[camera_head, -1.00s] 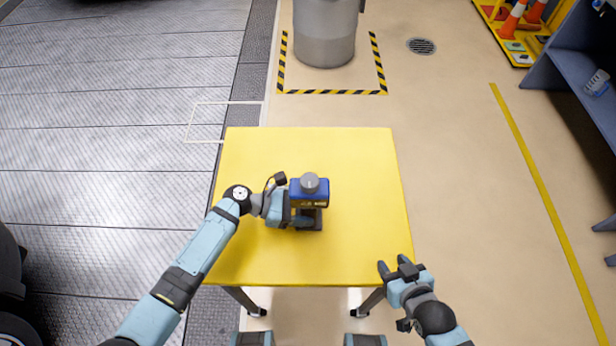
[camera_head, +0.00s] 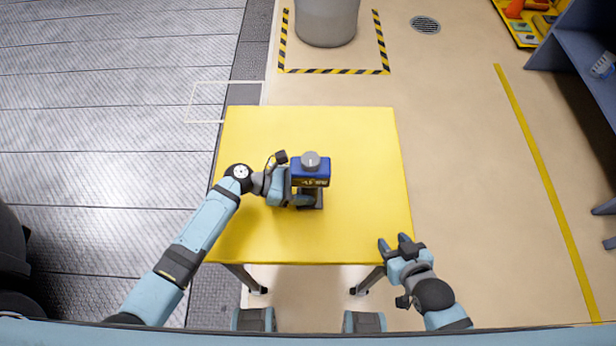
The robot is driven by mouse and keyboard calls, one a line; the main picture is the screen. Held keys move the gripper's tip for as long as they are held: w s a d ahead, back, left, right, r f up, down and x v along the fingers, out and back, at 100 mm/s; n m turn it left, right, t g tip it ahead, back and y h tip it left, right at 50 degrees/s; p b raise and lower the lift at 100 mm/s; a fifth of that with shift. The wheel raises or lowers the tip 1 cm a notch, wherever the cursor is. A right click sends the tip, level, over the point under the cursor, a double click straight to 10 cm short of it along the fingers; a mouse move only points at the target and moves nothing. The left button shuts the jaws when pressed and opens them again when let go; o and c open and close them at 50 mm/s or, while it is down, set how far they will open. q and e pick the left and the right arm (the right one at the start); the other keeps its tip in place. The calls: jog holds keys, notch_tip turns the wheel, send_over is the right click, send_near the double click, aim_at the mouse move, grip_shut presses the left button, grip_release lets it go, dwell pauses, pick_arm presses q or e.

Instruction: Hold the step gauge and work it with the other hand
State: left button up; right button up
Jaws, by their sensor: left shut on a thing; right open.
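The step gauge (camera_head: 311,176) stands upright on the yellow table (camera_head: 360,225), a little left of the table's middle. It has a blue head with small yellowish marks on its front, a grey round knob (camera_head: 311,160) on top and a dark base below. My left gripper (camera_head: 302,192) comes in from the left and is shut on the gauge, below its blue head. Its fingers partly hide the gauge's lower part. My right gripper (camera_head: 395,245) is open and empty at the table's front right corner, apart from the gauge.
The table's right side and back are clear. Beyond the table stands a grey bin (camera_head: 327,22) inside black-and-yellow floor tape. A dark blue shelf (camera_head: 575,70) is at the far right, with a yellow tray (camera_head: 522,38) of items beside it.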

pick_arm(q)
jog(key=o, duration=0.9)
jog(key=shift+a, duration=0.15)
jog(key=v, duration=1.1)
jog(key=shift+a+r, duration=0.15)
jog(key=shift+a, duration=0.25)
